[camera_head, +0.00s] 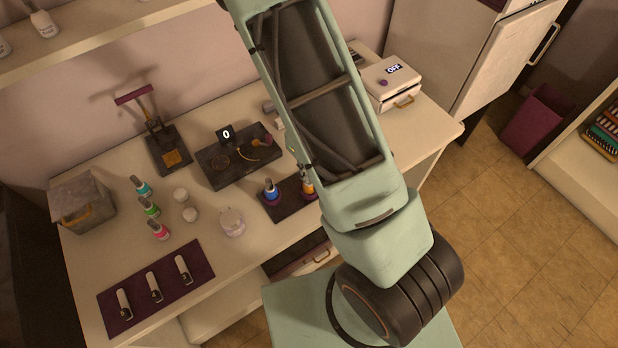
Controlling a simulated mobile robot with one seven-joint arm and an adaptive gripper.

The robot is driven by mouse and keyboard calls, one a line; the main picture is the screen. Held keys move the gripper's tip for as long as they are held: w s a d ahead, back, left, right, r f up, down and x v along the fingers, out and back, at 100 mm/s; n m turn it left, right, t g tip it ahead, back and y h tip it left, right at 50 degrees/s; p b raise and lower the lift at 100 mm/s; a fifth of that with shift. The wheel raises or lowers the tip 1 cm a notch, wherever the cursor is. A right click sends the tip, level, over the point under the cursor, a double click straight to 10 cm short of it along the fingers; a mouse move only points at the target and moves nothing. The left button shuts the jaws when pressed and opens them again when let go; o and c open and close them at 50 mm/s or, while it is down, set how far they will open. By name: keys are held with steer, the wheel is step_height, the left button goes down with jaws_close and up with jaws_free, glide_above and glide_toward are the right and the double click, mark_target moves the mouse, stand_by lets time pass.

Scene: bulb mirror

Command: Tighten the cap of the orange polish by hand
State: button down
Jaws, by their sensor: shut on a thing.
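The orange polish (308,188) stands at the right part of a dark holder (284,211), beside a blue polish (271,191). My arm's large green link passes in front of it, so only its left side shows. Its cap and how tightly it sits cannot be made out. My gripper is not in view. The arm rises from the bottom of the picture past the top edge, and its far end is hidden or out of frame.
A dark board with a "0" display (226,134) lies behind the holder. Teal, green and pink polishes (150,208), a round jar (231,222) and a purple mat (138,307) with several items are left. A white box reading "OFF" (390,82) stands back right.

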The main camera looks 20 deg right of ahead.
steer(key=c, duration=2.3)
jaws_free()
steer(key=shift+o, duration=0.2)
steer(key=shift+r, duration=1.5)
steer(key=o, duration=0.5)
steer(key=shift+o, duration=0.2)
